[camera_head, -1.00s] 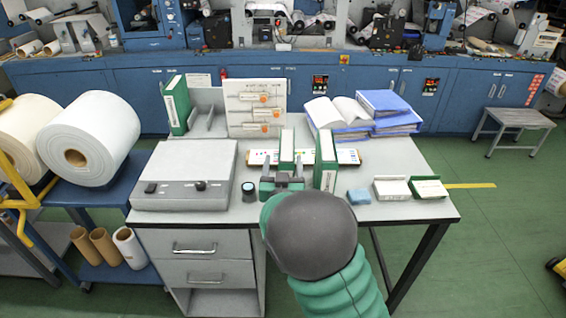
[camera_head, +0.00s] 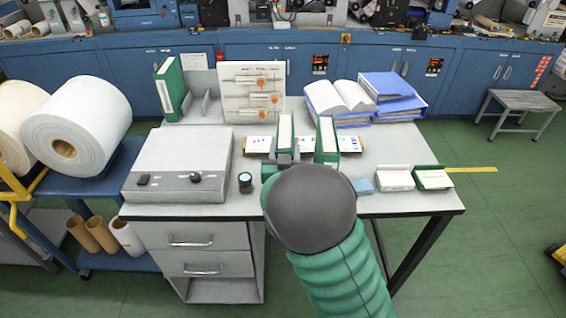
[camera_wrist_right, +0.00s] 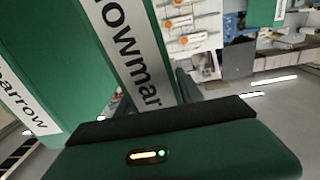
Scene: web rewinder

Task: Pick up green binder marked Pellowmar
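A green binder with a white spine label (camera_head: 285,130) stands on the grey table, directly in front of my right gripper (camera_head: 284,160). In the right wrist view the binder in the middle (camera_wrist_right: 135,50) shows the label ending "lowmar"; the start is cut off. My right gripper looks open, with its fingers low at the binder's spine; the tips are partly hidden. A second green binder (camera_head: 327,140) stands to the right. My left gripper is not in view.
A grey box device (camera_head: 180,165) and a small dark cup (camera_head: 245,182) are to the left. A blue block (camera_head: 362,186) and two small trays (camera_head: 395,178) are to the right. Blue binders (camera_head: 395,95), an open book and a board (camera_head: 252,92) stand behind.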

